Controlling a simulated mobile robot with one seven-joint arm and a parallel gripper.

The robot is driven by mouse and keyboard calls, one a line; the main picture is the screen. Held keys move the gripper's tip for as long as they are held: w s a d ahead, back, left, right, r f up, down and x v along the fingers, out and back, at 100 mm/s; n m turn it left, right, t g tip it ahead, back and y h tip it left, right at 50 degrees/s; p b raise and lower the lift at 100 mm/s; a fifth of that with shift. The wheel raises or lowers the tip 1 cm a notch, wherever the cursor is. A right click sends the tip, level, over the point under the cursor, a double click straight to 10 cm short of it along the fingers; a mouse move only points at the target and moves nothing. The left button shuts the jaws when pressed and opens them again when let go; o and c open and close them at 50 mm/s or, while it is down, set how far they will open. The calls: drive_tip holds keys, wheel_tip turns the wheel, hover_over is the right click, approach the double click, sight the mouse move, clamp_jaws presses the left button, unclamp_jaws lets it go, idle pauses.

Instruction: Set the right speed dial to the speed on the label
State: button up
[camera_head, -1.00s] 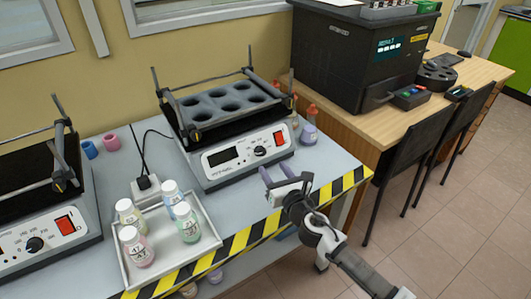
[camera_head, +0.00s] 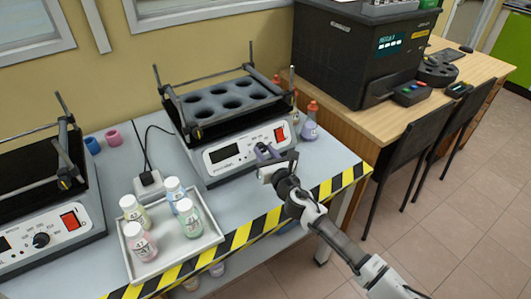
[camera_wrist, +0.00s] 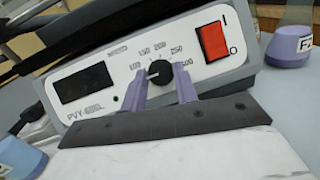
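The right shaker (camera_head: 220,158) stands on the bench with a dark rack on top. Its white front panel has a black display (camera_wrist: 85,84), a red switch (camera_wrist: 213,41) and a black round speed dial (camera_wrist: 159,72). My gripper (camera_head: 268,153) is in front of the panel and hides the dial in the head view. In the wrist view my gripper (camera_wrist: 160,84) is open, its purple fingers on either side of the dial. I cannot tell whether they touch it.
A second shaker (camera_head: 45,240) is at the left. A purple-based bottle (camera_head: 309,128) stands right of the right shaker. Yellow-black tape (camera_head: 330,187) marks the bench edge.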

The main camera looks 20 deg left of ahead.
drive_tip(key=c, duration=0.5)
drive_tip(key=shift+o, duration=0.2)
